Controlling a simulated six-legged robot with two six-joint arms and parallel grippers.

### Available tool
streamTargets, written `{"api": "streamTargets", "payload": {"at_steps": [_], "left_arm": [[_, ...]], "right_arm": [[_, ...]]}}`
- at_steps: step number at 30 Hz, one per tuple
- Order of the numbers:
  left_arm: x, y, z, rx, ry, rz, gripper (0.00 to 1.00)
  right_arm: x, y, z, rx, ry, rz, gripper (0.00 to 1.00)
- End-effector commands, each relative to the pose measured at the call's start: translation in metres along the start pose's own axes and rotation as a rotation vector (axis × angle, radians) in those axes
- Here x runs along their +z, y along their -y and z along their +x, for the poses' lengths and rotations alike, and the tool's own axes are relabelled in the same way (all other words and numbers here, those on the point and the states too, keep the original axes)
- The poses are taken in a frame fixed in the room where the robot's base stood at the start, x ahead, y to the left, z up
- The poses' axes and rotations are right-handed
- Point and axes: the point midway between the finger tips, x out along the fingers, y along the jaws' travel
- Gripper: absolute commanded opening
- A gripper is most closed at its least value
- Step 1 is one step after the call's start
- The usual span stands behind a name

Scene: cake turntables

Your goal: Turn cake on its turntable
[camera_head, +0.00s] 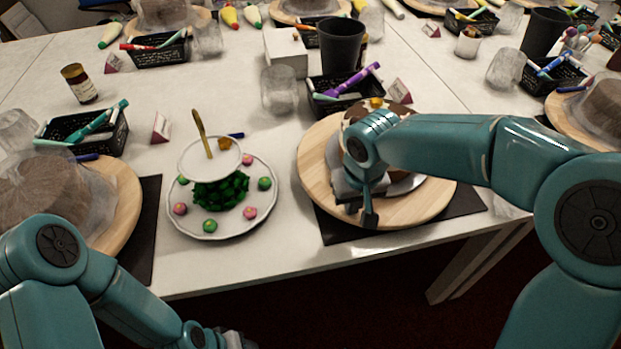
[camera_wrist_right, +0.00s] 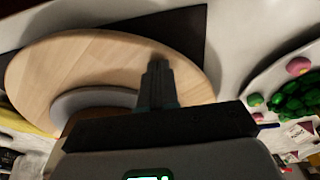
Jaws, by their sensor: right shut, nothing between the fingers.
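The wooden turntable (camera_head: 318,165) stands on a dark mat in front of me, right of centre. A brown and white cake (camera_head: 398,108) sits on a grey board (camera_head: 408,185) on it, mostly hidden behind my right arm. My right gripper (camera_head: 369,217) is shut and empty, pointing down over the turntable's near part. In the right wrist view its fingers (camera_wrist_right: 157,72) show against the bare wood of the turntable (camera_wrist_right: 60,65), beside the grey board (camera_wrist_right: 95,100). I cannot tell whether they touch the wood. My left gripper (camera_head: 236,340) is low at the bottom edge, partly cut off, away from the turntable.
A tiered stand (camera_head: 220,225) with green leaves and coloured balls stands left of the turntable. A wrapped cake on another wooden turntable (camera_head: 125,195) is at far left. Black baskets (camera_head: 318,105), a black cup (camera_head: 341,45) and a clear glass (camera_head: 279,90) stand behind.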

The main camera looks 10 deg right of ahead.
Motion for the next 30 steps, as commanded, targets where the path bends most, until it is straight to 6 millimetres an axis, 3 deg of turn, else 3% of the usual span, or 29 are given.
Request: {"api": "streamTargets", "payload": {"at_steps": [8,16,25,30], "left_arm": [[0.000,0.000,-0.001,0.000,0.000,0.000,0.52],[0.000,-0.008,-0.022,0.000,0.000,0.000,0.52],[0.000,-0.008,-0.021,0.000,0.000,0.000,0.52],[0.001,-0.011,-0.031,0.000,0.000,0.000,0.52]], "right_arm": [[0.000,0.000,-0.001,0.000,0.000,0.000,0.00],[-0.004,0.000,-0.029,0.000,0.000,0.000,0.00],[-0.004,0.000,-0.028,0.000,0.000,0.000,0.00],[-0.006,0.000,-0.041,0.000,-0.001,0.000,0.00]]}}
